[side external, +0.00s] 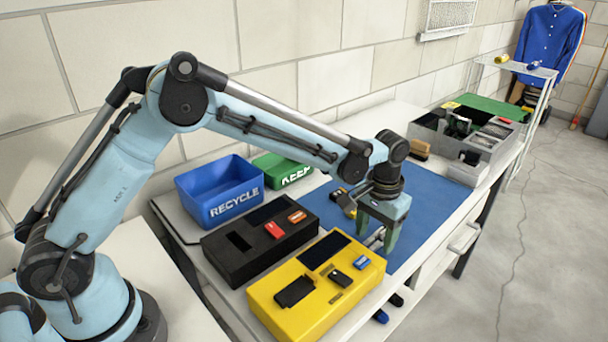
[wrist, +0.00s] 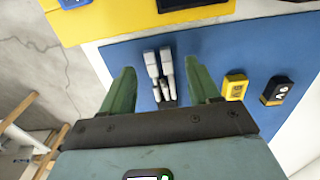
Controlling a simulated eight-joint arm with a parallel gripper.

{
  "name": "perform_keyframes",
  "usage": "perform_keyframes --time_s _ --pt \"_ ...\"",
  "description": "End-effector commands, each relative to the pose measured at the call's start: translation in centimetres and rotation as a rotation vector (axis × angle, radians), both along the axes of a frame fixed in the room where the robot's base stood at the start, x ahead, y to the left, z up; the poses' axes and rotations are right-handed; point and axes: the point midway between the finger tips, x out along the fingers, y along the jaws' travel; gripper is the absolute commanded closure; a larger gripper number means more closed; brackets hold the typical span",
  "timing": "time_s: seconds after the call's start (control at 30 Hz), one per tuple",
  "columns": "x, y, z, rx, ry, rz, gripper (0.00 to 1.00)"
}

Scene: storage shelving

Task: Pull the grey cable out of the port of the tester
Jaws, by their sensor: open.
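A yellow box (side external: 312,285) with a dark screen and several small parts on top stands at the front; its edge shows at the top of the wrist view (wrist: 110,18). A black box (side external: 235,262) stands left of it. I cannot tell for certain which is the tester. Two pale grey cable-like pieces (wrist: 160,72) lie side by side over the blue mat near the yellow box; whether they sit in a port is unclear. My gripper (wrist: 160,78) is open with green fingers on either side of them, apart from them. In the side view my gripper (side external: 376,240) points down beside the yellow box.
A yellow module (wrist: 236,86) and a black module (wrist: 277,91) lie on the blue mat (side external: 430,213) to the right in the wrist view. A grey crate (side external: 427,132) stands at the far end.

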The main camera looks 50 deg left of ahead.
Motion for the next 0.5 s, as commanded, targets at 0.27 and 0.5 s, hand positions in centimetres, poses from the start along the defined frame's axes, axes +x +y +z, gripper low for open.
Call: perform_keyframes --time_s 0.27,0.5 --pt "0.1 0.0 4.9 0.000 0.000 0.001 0.39" --pt "0.1 0.0 9.2 0.000 0.001 0.001 0.39"
